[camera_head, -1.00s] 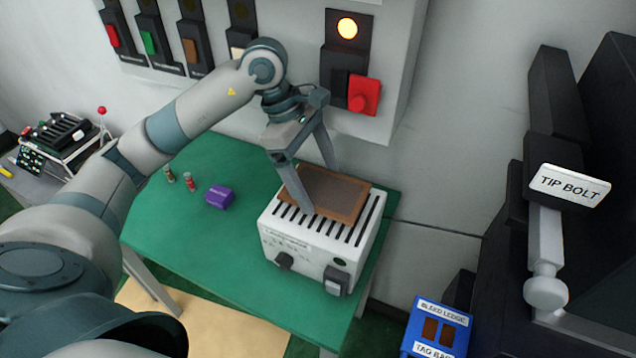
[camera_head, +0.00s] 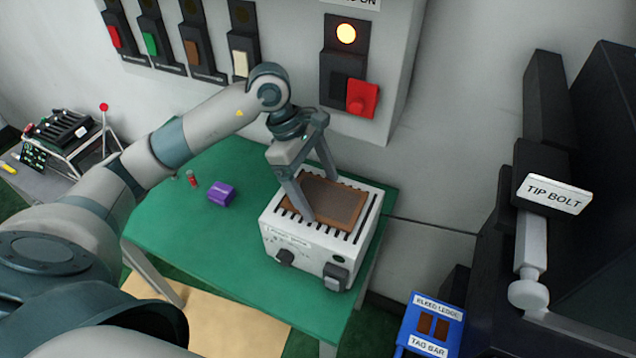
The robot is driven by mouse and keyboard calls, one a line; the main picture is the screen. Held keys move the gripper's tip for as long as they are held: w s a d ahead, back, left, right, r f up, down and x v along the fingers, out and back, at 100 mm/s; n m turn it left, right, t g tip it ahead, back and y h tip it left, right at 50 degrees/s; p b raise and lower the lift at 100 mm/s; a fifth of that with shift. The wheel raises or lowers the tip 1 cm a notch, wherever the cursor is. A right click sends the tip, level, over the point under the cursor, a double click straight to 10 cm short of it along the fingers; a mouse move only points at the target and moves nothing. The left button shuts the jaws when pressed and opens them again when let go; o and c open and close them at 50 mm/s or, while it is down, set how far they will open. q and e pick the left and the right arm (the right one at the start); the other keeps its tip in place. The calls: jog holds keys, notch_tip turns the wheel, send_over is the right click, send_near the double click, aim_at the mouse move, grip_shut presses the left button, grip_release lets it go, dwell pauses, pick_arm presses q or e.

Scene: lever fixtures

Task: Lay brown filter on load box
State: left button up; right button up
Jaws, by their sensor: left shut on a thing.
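The brown filter (camera_head: 336,200) is a flat rectangular panel with a lighter brown frame and a dark middle. It lies on, or just over, the slotted top of the white load box (camera_head: 302,243); I cannot tell whether it touches fully. The load box stands on the green table and has a dark knob and a switch on its front. My left gripper (camera_head: 322,200) reaches down from above, its fingers shut on the filter from two sides. The fingers hide small parts of the filter's edges. My right gripper is not in view.
A purple box (camera_head: 221,194) and a small red bottle (camera_head: 193,180) stand on the green table (camera_head: 190,235), left of the load box. Behind is a wall panel with a red switch (camera_head: 362,98) and a lit lamp (camera_head: 346,33). A blue labelled stand (camera_head: 432,325) is at lower right.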

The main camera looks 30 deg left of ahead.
pick_arm(q)
jog(key=shift+f+b, duration=0.25)
jog(key=shift+b, duration=0.1)
jog(key=o, duration=0.9)
jog(key=shift+o, duration=0.2)
jog(key=shift+r, duration=0.1)
jog(key=shift+r+p, duration=0.25)
jog(key=shift+p, duration=0.25)
jog(key=b+v, duration=0.5)
jog(key=v, duration=0.6)
jog(key=shift+a+r, duration=0.2)
jog(key=shift+r, duration=0.15)
